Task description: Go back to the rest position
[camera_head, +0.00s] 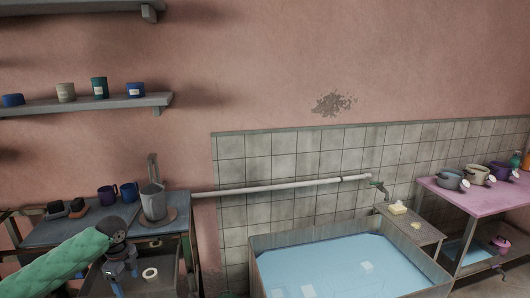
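My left arm, in a green quilted sleeve, comes in from the lower left in the head view. Its dark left gripper (121,274) points down in front of the blue-topped table, over a lower surface. A white ring-shaped thing (150,274) lies just to its right, apart from it. The fingers are too small and dark to show whether they are open or shut. I see nothing clearly held. My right gripper is not in view.
The blue-topped table (75,230) bears two dark blue mugs (118,193) and a grey metal container (153,201). A water-filled basin (340,262) stands at the lower middle. A pink table (485,205) with pots is at right. Wall shelves (90,104) hang upper left.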

